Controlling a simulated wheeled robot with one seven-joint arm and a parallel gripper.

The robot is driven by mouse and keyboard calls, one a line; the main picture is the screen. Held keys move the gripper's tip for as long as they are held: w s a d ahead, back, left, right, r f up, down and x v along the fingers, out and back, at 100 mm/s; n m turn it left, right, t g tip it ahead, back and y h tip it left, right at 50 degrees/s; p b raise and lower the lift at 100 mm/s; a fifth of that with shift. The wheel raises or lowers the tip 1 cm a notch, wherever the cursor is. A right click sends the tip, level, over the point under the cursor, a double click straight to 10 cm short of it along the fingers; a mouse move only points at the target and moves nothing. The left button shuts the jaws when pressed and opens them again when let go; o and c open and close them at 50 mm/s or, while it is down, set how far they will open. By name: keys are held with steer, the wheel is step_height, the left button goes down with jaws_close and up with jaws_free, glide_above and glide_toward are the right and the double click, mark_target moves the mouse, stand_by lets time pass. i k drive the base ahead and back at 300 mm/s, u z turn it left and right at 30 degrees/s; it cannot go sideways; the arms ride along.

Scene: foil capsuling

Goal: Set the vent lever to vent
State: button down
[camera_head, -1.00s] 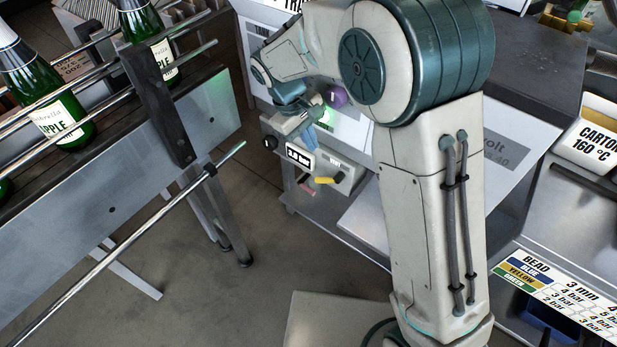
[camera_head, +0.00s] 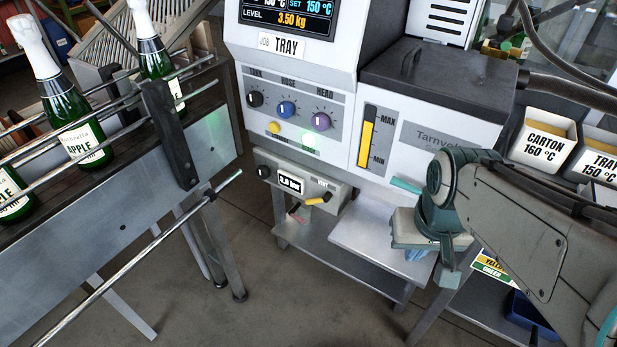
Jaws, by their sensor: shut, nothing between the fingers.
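The vent lever (camera_head: 318,199) has a yellow handle and sits on the front of a small grey box (camera_head: 343,193) under the machine's knob panel. Its handle slants down to the left from its right end. Small lettering above it is too small to read surely.
Black, blue and purple knobs (camera_head: 320,121) and a yellow button (camera_head: 273,128) sit above the box. A metal shelf (camera_head: 375,240) lies below. A bottle conveyor (camera_head: 130,215) with a protruding rod stands at left. Floor between them is clear.

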mark_target(328, 195)
steer(key=k, duration=1.2)
steer(key=u, duration=0.75)
steer(key=i, duration=1.7)
steer(key=z, duration=1)
steer(key=i, duration=0.55)
